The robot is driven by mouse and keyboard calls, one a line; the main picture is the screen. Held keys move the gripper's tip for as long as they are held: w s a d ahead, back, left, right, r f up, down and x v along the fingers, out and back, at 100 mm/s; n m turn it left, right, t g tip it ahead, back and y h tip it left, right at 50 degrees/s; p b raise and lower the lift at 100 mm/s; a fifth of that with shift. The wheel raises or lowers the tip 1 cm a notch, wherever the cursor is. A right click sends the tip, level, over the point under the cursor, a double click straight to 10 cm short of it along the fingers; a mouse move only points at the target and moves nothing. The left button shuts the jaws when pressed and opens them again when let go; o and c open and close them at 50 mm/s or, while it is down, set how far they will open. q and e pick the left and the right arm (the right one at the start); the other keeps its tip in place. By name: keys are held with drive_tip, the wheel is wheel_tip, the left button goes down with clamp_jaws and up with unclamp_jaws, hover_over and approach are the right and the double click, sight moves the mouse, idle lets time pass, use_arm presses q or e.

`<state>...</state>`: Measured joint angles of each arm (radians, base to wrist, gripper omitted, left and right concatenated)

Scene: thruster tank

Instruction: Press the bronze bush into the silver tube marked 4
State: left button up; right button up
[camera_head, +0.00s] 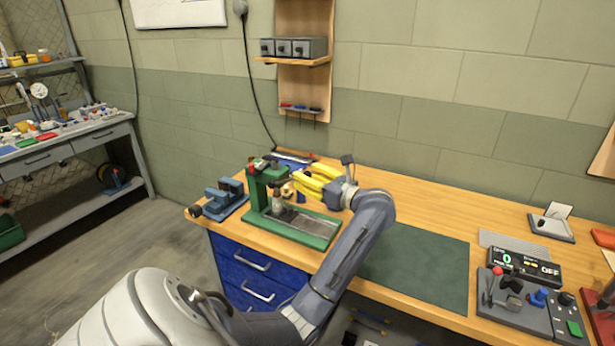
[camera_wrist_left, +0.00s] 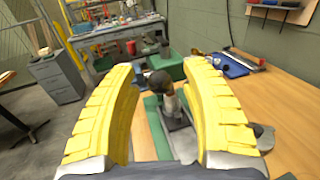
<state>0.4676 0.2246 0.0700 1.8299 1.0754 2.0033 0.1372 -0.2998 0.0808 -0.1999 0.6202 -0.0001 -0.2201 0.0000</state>
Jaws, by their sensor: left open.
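A green press (camera_head: 262,192) stands at the left part of the wooden bench. A small silver cylindrical part (camera_head: 279,206) shows low at its front; I cannot read any number on it. My left gripper (camera_head: 299,183), with yellow fingers, is open just right of the press. In the left wrist view the open fingers (camera_wrist_left: 160,72) stand either side of a dark round knob (camera_wrist_left: 160,83) on the press, with nothing clearly held between them. A small tan spot by the fingertips is too small to identify as the bronze bush. My right gripper is out of view.
A blue vise (camera_head: 222,197) sits left of the press at the bench corner. A dark green mat (camera_head: 418,262) lies bare to the right. A control box (camera_head: 525,300) with a lit display (camera_head: 525,264) stands at far right.

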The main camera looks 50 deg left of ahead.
use_arm(q)
clamp_jaws()
idle(0.4)
